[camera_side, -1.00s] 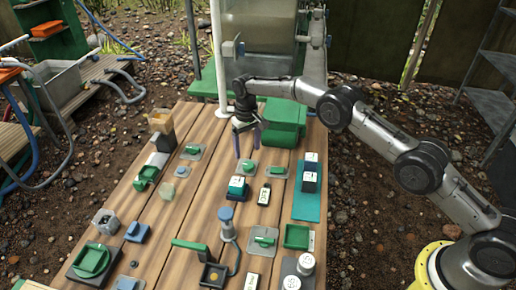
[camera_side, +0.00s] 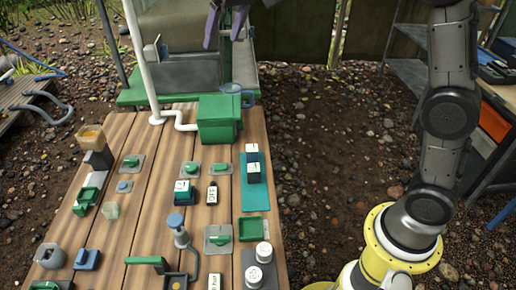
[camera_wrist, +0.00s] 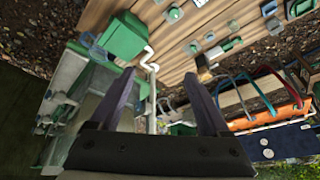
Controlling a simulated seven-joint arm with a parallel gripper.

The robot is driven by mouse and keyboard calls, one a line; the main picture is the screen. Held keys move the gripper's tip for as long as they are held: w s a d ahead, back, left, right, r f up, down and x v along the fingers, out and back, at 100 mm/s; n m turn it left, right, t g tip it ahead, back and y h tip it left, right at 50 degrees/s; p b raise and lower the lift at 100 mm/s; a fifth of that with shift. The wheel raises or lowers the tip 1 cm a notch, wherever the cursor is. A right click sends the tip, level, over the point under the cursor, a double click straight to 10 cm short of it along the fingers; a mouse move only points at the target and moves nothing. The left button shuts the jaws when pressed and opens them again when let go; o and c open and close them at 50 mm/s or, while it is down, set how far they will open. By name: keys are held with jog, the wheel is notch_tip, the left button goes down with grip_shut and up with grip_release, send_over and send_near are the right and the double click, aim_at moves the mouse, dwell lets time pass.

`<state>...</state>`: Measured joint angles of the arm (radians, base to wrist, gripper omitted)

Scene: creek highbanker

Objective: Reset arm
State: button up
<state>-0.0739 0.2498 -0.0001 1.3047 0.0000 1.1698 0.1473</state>
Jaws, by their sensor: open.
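My gripper (camera_side: 224,32) is at the top edge of the side view, high above the far end of the wooden table (camera_side: 142,135). Its two purple fingers point down, spread apart with nothing between them. In the wrist view the open fingers (camera_wrist: 158,80) also show an empty gap. My arm rises upright from its yellow base at the right, and its upper part is cut off by the frame.
A green box (camera_side: 217,118) with a white pipe stands at the table's far end, before a large tank (camera_side: 190,40). Switches and small blocks cover the table, including blocks on a teal mat (camera_side: 256,197). Metal shelves (camera_side: 402,68) stand at the back right. Gravel between table and base is clear.

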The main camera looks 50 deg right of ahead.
jog(key=s+d+r+t, duration=0.1)
jog(key=s+d, duration=0.1)
jog(key=s, duration=0.9)
jog(key=s+d+r+t, duration=0.1)
jog(key=s, duration=1)
jog(key=s+f+g, duration=0.1)
jog(key=s+f, duration=1)
jog(key=f, duration=0.2)
jog(key=shift+s+d+n, duration=0.15)
jog(key=shift+d+n, duration=0.2)
jog(key=shift+n, duration=0.05)
